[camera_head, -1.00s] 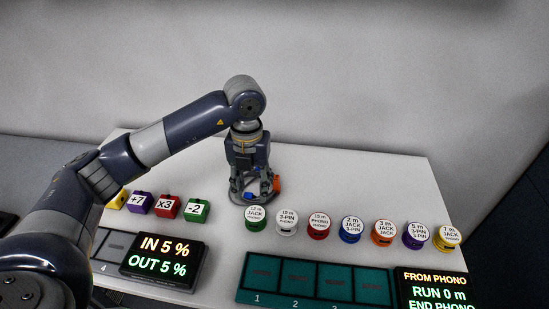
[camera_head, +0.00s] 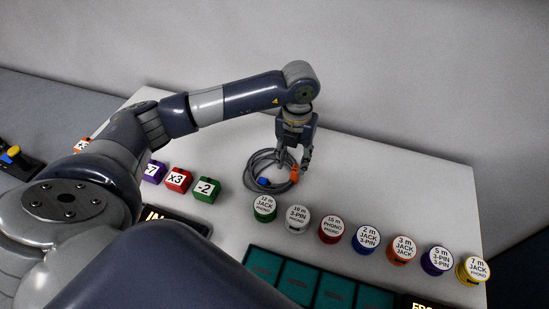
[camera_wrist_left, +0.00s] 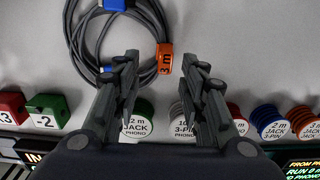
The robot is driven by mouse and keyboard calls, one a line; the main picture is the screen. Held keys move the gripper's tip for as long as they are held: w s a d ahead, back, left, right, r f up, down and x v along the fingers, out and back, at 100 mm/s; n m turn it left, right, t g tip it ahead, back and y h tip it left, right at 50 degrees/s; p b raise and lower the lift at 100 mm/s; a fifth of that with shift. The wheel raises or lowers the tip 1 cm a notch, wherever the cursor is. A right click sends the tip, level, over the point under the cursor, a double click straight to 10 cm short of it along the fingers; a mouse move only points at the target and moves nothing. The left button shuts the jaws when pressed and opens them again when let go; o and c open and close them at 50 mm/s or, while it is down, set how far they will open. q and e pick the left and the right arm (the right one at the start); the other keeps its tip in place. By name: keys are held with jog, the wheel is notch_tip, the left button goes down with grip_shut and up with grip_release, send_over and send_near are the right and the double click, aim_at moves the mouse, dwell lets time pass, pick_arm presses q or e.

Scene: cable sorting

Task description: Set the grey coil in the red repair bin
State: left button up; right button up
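The grey coil (camera_head: 250,176) lies on the white table, with blue plugs and an orange tag (camera_head: 294,174). In the left wrist view the coil (camera_wrist_left: 94,46) is at the upper left, and its tag (camera_wrist_left: 165,60) reads 3 m. My left gripper (camera_head: 296,160) is at the coil's right side, near the tag. I do not see the red repair bin or my right gripper.
A row of labelled spools (camera_head: 331,229) stands in front of the coil and runs right. Coloured blocks (camera_head: 178,180) stand at the left. A teal slotted tray (camera_head: 298,279) is at the front, partly hidden by my arm.

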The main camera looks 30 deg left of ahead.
aim_at(295, 169)
pick_arm(q)
jog(key=f, duration=0.1)
jog(key=f+p, duration=0.1)
jog(key=f, duration=0.1)
jog(key=shift+d+f+p, duration=0.3)
jog(key=shift+f, duration=0.05)
jog(key=shift+w+f, duration=0.1)
jog(key=shift+f, duration=0.35)
grip_shut()
